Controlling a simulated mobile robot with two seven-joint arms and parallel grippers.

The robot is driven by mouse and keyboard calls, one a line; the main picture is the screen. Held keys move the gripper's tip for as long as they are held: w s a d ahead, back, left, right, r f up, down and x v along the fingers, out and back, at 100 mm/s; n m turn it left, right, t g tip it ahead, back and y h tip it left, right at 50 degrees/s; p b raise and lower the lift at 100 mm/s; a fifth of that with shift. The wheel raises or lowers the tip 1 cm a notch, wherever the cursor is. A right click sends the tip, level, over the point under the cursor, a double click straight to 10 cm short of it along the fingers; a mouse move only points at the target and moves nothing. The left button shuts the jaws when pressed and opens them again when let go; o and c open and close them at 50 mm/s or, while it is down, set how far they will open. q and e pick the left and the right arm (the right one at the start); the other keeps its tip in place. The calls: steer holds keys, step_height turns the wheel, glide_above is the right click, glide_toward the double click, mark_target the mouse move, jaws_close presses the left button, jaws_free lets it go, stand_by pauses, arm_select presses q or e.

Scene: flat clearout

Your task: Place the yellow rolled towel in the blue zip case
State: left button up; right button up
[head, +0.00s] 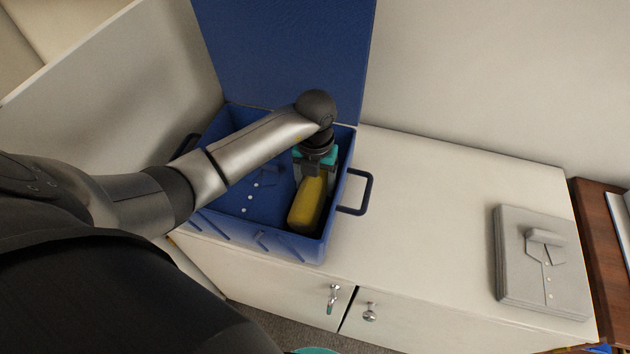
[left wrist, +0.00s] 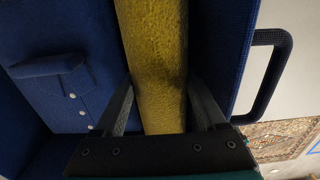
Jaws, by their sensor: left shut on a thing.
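The yellow rolled towel (head: 307,204) is inside the blue zip case (head: 343,190), near its right wall. The case stands on the white cabinet with its lid (head: 285,50) raised at the back. My left gripper (head: 313,176) reaches down into the case and is shut on the towel. In the left wrist view the towel (left wrist: 158,60) runs between the two fingers (left wrist: 160,105). I cannot tell whether the towel touches the case floor. My right gripper is not in view.
A folded blue shirt (head: 258,190) lies in the case, left of the towel. A black handle (head: 358,192) sticks out on the case's right side. A folded grey shirt (head: 540,262) lies at the right of the white cabinet top (head: 430,220); the top between is clear.

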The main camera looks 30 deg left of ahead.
arm_select(q)
steer(key=shift+f, duration=0.1)
steer(key=o, duration=1.2)
steer(key=shift+s+f, duration=0.1)
steer(key=shift+o, duration=0.2)
steer(key=shift+r, duration=0.2)
step_height(320, 180, up, 13)
steer(key=p, duration=0.2)
